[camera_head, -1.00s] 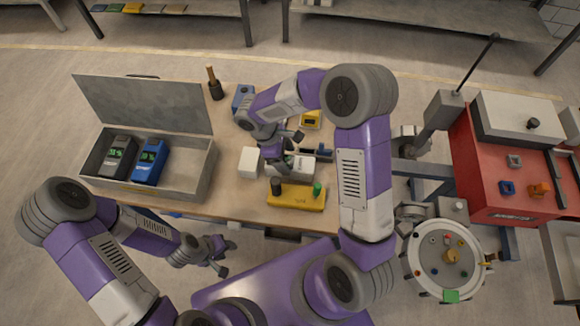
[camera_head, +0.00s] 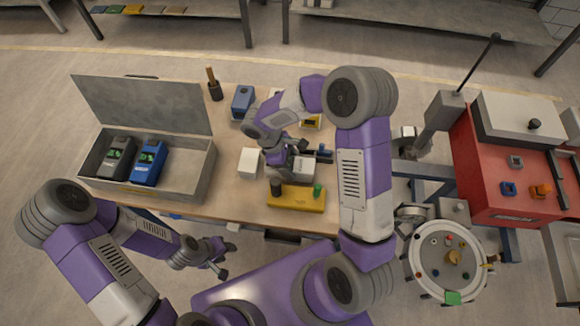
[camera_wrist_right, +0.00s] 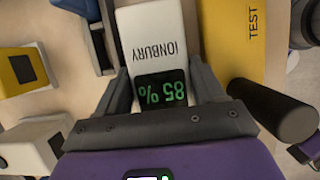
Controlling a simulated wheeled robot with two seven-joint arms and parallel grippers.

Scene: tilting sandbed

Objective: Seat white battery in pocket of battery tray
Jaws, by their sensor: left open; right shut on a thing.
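The white battery (camera_wrist_right: 158,38), marked IONBURY with a green 85 % display, lies between the fingers of my right gripper (camera_wrist_right: 162,88), which is shut on it. In the head view, the battery (camera_head: 303,169) is partly hidden by my right gripper (camera_head: 289,168), behind the yellow tester. An open grey tray with a raised lid (camera_head: 198,180) stands at the table's left; a dark grey battery (camera_head: 117,158) and a blue battery (camera_head: 149,162) lie inside its left part. Its right part looks empty. My left gripper (camera_head: 222,262) is open and empty, in front of the table.
The yellow tester (camera_head: 296,198), marked TEST, has black and green knobs and sits close to the held battery. A white block (camera_head: 249,163) stands left of it. A blue box (camera_head: 243,100) and a yellow device (camera_head: 311,121) are farther back. Table between tray and white block is mostly clear.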

